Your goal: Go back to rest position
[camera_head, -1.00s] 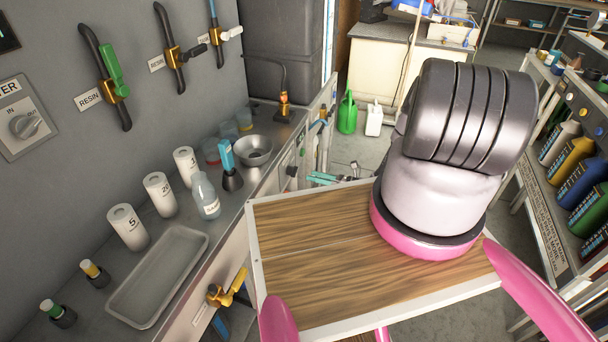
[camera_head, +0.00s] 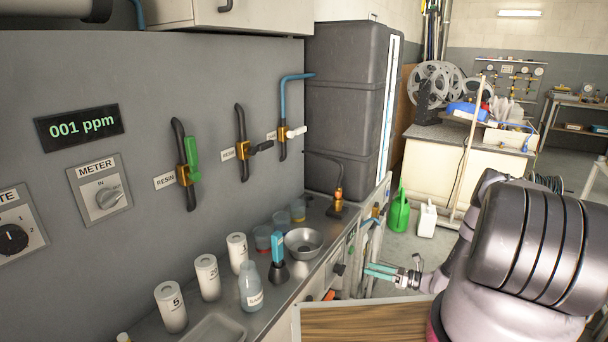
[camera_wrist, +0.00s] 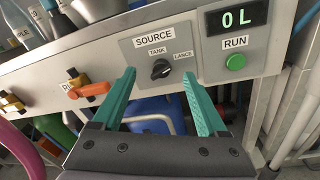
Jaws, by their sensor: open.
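My gripper (camera_head: 369,270) shows in the head view beside the front of the steel counter (camera_head: 318,282), with its teal fingers pointing left. In the wrist view my gripper (camera_wrist: 159,74) is open and nothing sits between its fingers. Beyond the fingertips is a grey panel (camera_wrist: 185,30) with a SOURCE knob (camera_wrist: 160,69), a green RUN button (camera_wrist: 235,62) and a display reading 0 L (camera_wrist: 237,18). The knob appears between the fingertips in the picture; contact does not show. My arm is bent at the right of the head view.
An orange-handled valve (camera_wrist: 90,91) is left of the fingers. A green can (camera_head: 399,213) and white jug (camera_head: 427,220) stand on the floor beyond the counter.

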